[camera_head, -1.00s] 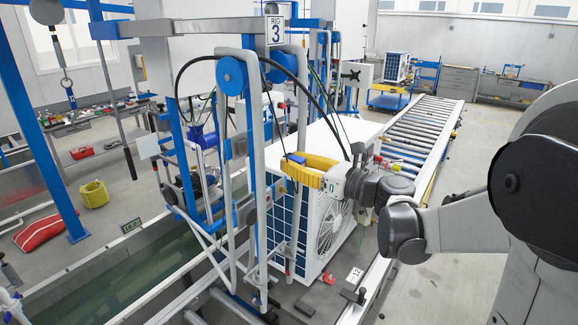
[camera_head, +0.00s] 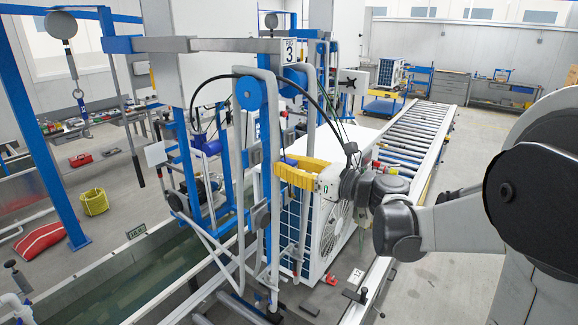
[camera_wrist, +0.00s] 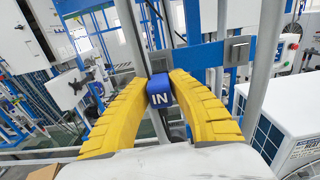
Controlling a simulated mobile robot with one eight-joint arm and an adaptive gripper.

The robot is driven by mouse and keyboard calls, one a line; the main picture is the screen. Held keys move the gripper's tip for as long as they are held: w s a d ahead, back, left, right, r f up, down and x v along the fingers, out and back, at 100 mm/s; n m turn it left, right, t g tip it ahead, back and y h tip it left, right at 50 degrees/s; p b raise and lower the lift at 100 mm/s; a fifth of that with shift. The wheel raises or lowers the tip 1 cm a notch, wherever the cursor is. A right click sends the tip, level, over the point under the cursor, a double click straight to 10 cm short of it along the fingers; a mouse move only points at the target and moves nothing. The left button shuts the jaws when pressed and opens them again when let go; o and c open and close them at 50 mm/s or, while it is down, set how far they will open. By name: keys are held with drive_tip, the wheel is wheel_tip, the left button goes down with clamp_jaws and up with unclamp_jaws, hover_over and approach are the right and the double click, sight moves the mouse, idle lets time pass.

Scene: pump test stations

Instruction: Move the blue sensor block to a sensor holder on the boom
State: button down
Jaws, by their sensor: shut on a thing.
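My gripper (camera_head: 283,172), with two yellow ribbed fingers, is shut on the blue sensor block (camera_wrist: 160,91). The block is marked IN and sits between the fingertips in the wrist view; in the head view the fingers mostly hide it. A grey upright pipe (camera_wrist: 133,38) and a blue crossbar (camera_wrist: 203,55) stand just beyond the block. A small grey metal bracket (camera_wrist: 237,50) is on the crossbar, right of the block; I cannot tell whether it is a sensor holder. I cannot clearly make out the boom, or whether the block touches the frame.
A white outdoor unit with a fan (camera_head: 336,222) stands under my gripper. The blue and grey rig frame, with a RIG 3 sign (camera_head: 289,50), rises in front. A black hose (camera_head: 313,92) arches above my gripper. A roller conveyor (camera_head: 415,135) runs behind.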

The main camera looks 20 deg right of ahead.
drive_tip(key=shift+x, duration=2.35)
drive_tip(key=shift+d+b, duration=0.1)
drive_tip(key=shift+b, duration=0.3)
idle(0.3)
drive_tip(key=shift+w+a, duration=0.35)
drive_tip(key=shift+w, duration=0.1)
idle(0.5)
drive_tip(key=c, duration=1.2)
unclamp_jaws()
approach(259, 157)
drive_tip(key=v, duration=0.4)
drive_tip(key=shift+d+r, duration=0.1)
drive_tip(key=shift+d, duration=0.05)
